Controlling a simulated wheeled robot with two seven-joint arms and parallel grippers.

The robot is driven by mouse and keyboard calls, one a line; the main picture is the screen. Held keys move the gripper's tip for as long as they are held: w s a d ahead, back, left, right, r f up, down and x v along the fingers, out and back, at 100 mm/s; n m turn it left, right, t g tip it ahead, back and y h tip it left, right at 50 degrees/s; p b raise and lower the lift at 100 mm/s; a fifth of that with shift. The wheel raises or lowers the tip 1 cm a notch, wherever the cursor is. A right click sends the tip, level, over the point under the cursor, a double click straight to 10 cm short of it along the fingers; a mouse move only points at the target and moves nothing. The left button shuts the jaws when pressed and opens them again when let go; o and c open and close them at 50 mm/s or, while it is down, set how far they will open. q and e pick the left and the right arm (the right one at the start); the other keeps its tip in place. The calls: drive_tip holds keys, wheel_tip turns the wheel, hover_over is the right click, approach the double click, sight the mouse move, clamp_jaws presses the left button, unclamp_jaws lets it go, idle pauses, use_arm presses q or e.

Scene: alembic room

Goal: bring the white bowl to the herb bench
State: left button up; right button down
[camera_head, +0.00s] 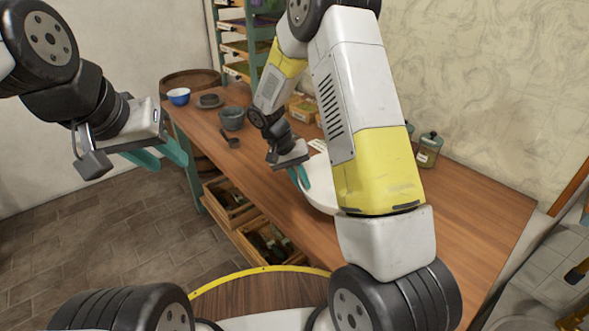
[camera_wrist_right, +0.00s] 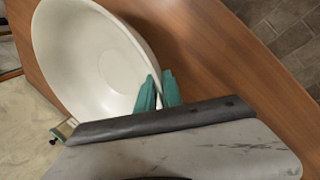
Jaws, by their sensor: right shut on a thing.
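The white bowl (camera_head: 321,199) is on or just above the wooden bench (camera_head: 460,205), partly hidden behind my right arm in the head view. In the right wrist view the bowl (camera_wrist_right: 85,60) shows its wide, empty inside. My right gripper (camera_head: 301,178) is shut on the bowl's rim, with its teal fingers (camera_wrist_right: 158,92) on either side of the wall. I cannot tell whether the bowl's base touches the wood. My left gripper (camera_head: 172,158) is open and empty over the floor, left of the bench. I cannot tell whether this bench is the herb bench.
A blue bowl (camera_head: 178,96), a dark dish (camera_head: 209,101) and a grey mortar (camera_head: 232,118) stand at the bench's far left end. A green jar (camera_head: 428,150) stands near the wall. Crates (camera_head: 268,245) sit under the bench. The bench's right part is clear.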

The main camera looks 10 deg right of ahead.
drive_tip(key=shift+f, duration=0.15)
drive_tip(key=c, duration=1.9)
unclamp_jaws()
drive_tip(key=shift+f, duration=0.15)
drive_tip(key=o, duration=0.4)
drive_tip(key=v, duration=1.2)
drive_tip(key=s+d+r+n+t+y, duration=0.15)
drive_tip(key=s+d+r+y, duration=0.25)
drive_tip(key=s+r, duration=0.7)
drive_tip(key=s+r+t+y, duration=0.1)
drive_tip(key=s+t, duration=0.1)
drive_tip(key=s, duration=0.2)
drive_tip(key=s+d+r+t, duration=0.1)
drive_tip(key=s+r, duration=0.1)
drive_tip(key=s, duration=0.2)
drive_tip(key=s+r+n+t+y, duration=0.1)
drive_tip(key=s+r+t, duration=0.1)
drive_tip(key=s, duration=0.2)
drive_tip(key=shift+d+r+t+y, duration=0.15)
drive_tip(key=shift+r+t+y, duration=0.05)
drive_tip(key=shift+t+y, duration=0.15)
